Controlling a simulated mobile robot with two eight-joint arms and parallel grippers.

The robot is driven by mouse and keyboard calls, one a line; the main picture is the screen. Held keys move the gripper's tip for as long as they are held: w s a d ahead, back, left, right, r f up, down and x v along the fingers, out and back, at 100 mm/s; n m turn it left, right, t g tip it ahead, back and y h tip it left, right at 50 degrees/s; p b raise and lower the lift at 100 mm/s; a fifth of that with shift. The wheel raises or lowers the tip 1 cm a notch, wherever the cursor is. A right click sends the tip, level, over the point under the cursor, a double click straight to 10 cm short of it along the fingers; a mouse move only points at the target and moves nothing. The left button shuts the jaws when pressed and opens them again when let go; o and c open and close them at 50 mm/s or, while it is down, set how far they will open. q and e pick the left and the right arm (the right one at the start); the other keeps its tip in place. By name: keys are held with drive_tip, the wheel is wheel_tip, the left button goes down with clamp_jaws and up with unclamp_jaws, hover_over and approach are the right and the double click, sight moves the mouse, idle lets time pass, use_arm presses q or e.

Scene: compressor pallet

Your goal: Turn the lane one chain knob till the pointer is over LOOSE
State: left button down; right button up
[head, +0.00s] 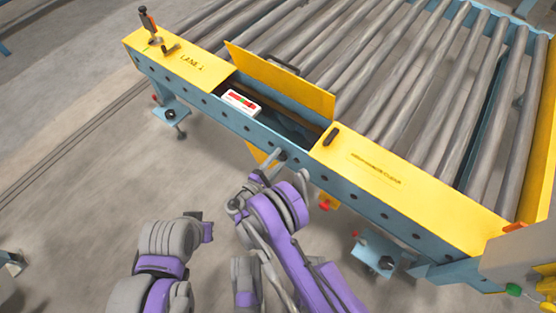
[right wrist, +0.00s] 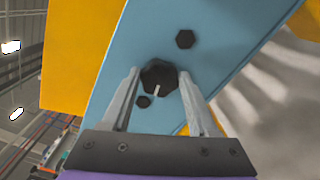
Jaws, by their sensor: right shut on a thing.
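The dark chain knob (right wrist: 158,76) sits on the blue side rail in the right wrist view. A short white pointer mark on it points toward the bottom of that view. My right gripper (head: 267,170) is shut on the knob, with one finger on each side of it in the right wrist view. A small white label with red and green bands (head: 241,102) stands in the opening of the rail in the head view. Its words are too small to read. My left gripper (head: 203,227) is at lower left, away from the rail, and its fingers do not show clearly.
A yellow hatch cover (head: 285,80) stands raised beside the opening. The yellow LANE 1 cover (head: 185,62) has a lever (head: 149,24) at its far end. Grey rollers (head: 400,85) lie behind. The floor (head: 75,175) at left is clear.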

drive_tip(key=shift+n, duration=0.8)
drive_tip(key=o, duration=1.4)
drive_tip(key=shift+c, duration=0.2)
drive_tip(key=p+v, duration=0.2)
drive_tip(key=v, duration=0.8)
drive_tip(key=shift+s+a, duration=0.2)
drive_tip(key=shift+s, duration=0.15)
